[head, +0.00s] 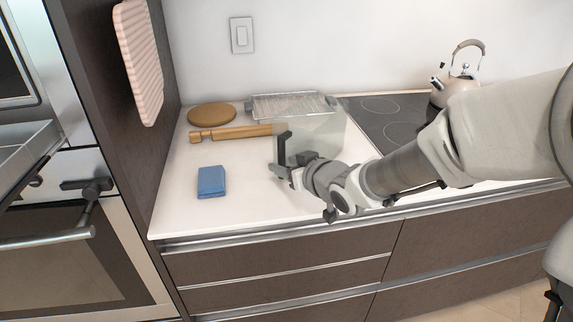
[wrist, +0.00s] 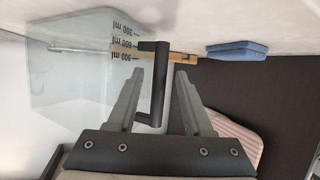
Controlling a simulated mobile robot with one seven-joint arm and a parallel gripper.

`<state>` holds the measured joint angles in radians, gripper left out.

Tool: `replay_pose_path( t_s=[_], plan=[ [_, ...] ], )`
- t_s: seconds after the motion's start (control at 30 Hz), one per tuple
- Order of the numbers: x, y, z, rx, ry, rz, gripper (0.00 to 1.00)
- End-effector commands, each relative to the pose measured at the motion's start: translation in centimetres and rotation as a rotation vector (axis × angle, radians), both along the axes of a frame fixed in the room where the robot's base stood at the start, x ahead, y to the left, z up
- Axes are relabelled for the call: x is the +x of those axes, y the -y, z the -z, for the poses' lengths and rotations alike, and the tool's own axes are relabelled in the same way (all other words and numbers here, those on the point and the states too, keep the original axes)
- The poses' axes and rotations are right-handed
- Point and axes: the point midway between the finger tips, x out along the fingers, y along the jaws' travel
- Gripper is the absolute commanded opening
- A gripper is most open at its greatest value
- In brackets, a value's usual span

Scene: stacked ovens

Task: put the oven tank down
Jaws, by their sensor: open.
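The oven tank (head: 322,132) is a clear, see-through box on the white counter, beside the cooktop. It looks upright; its lower front is partly hidden by my gripper, so contact with the counter is hard to confirm. The wrist view shows its clear wall (wrist: 75,75) with black ml marks and a black bar handle (wrist: 154,84). My gripper (wrist: 160,78) is open, with its fingers on either side of the handle and a visible gap on the right. In the head view, my gripper (head: 284,168) is at the tank's left front side.
A wooden rolling pin (head: 232,133) lies left of the tank, with a round board (head: 212,114) behind it. A blue sponge (head: 211,181) lies farther forward. A wire rack (head: 280,102) is behind. A kettle (head: 460,90) stands on the cooktop (head: 385,107).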

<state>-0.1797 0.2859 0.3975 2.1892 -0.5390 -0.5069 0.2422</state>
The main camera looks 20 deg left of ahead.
Motion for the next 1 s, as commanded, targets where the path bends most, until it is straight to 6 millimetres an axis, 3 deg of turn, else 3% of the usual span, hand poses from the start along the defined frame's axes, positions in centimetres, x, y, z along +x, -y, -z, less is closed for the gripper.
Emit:
replay_pose_path(
  t_s=[0.17,0.6,0.83,1.0],
  plan=[
    [-0.8,1.1,-1.2,-0.001,0.002,0.002,0.51],
    [-5.9,7.3,-4.5,-0.001,0.003,0.002,0.51],
    [-7.0,8.5,-4.9,0.001,0.001,0.001,0.51],
    [-6.6,9.5,-5.1,-0.025,0.007,0.034,0.51]
  ],
)
